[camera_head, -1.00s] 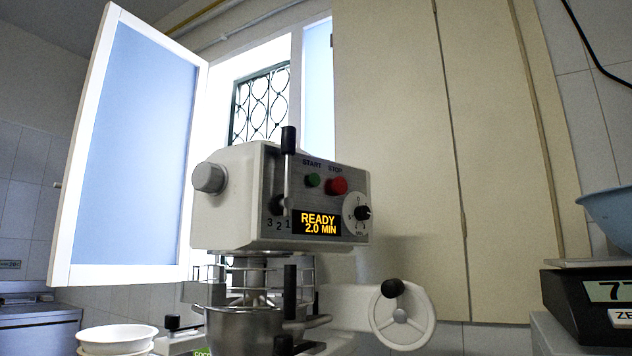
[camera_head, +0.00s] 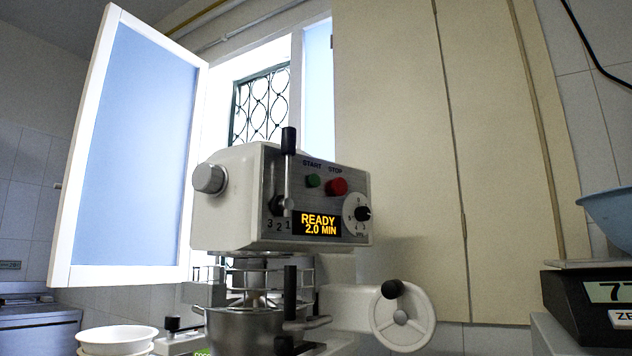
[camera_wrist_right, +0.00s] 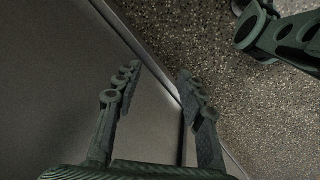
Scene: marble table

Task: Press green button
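The green button (camera_head: 313,181) sits under the word START on the front panel of a mixer (camera_head: 232,220). The red button (camera_head: 337,187) under STOP is just to its right. The mixer's display (camera_head: 317,223) reads READY 2.0 MIN. Neither gripper shows in the head view. In the right wrist view my right gripper (camera_wrist_right: 158,82) is open, with its two fingers apart and nothing between them. It is over a dark grey panel and a speckled floor, and the mixer is not seen there. Part of another dark green gripper-like link (camera_wrist_right: 270,35) shows at the top right.
A lever (camera_head: 288,170) stands in front of the mixer head, left of the green button. A handwheel (camera_head: 402,315) and a metal bowl (camera_head: 240,330) are below. White bowls (camera_head: 117,338) are at the lower left, and a scale (camera_head: 590,305) with a blue bowl (camera_head: 610,212) is at the right.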

